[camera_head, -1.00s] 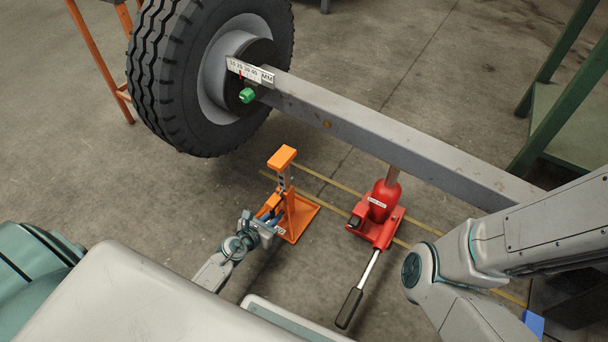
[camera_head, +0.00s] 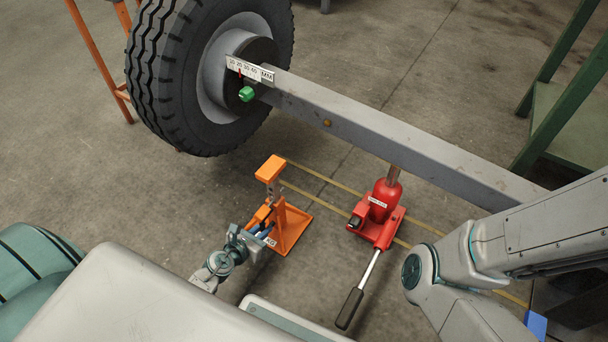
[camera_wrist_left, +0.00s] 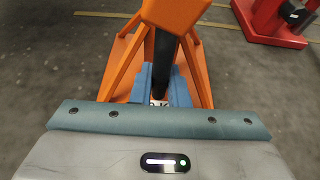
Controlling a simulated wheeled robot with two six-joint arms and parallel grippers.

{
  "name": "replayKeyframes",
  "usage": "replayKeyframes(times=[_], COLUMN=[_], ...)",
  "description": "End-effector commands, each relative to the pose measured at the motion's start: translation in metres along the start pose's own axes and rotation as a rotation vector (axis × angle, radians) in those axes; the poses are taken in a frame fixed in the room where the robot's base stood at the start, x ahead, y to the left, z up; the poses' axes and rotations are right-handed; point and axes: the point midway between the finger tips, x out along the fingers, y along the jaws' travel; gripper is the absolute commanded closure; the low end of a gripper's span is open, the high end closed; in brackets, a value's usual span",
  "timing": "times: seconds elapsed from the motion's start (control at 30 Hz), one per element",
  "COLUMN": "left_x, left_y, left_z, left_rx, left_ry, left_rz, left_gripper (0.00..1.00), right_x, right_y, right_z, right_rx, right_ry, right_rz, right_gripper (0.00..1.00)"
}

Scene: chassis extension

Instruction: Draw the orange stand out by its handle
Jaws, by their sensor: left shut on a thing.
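The orange stand (camera_head: 289,229) stands upright on the concrete floor, left of the red jack. Its flat orange top (camera_head: 270,168) is clear of the grey beam, in front of and below it. My left gripper (camera_head: 262,232) is at the stand's near left side, shut on its handle. In the left wrist view the blue fingers (camera_wrist_left: 163,90) close around a part at the middle of the stand (camera_wrist_left: 192,58). The handle itself is mostly hidden by the fingers. My right gripper is not in view; only my right arm shows.
The red jack (camera_head: 381,211) stands under the grey beam (camera_head: 400,146), its lever (camera_head: 357,293) reaching toward me. A large tyre (camera_head: 163,75) with a scale plate and green knob is behind. Yellow lines mark the floor. Floor left of the stand is clear.

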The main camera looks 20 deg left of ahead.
Motion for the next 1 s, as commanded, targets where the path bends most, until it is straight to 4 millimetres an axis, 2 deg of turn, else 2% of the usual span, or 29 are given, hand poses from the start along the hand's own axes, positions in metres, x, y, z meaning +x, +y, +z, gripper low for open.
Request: replayKeyframes(times=[1.0], left_x=[-0.048], left_y=[0.000], left_z=[-0.022], left_rx=[0.000], left_ry=[0.003], left_rz=[0.000], left_gripper=[1.00], right_x=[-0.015], right_y=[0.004], right_z=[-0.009], right_rx=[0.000], right_ry=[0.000], right_rz=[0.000], right_gripper=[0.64])
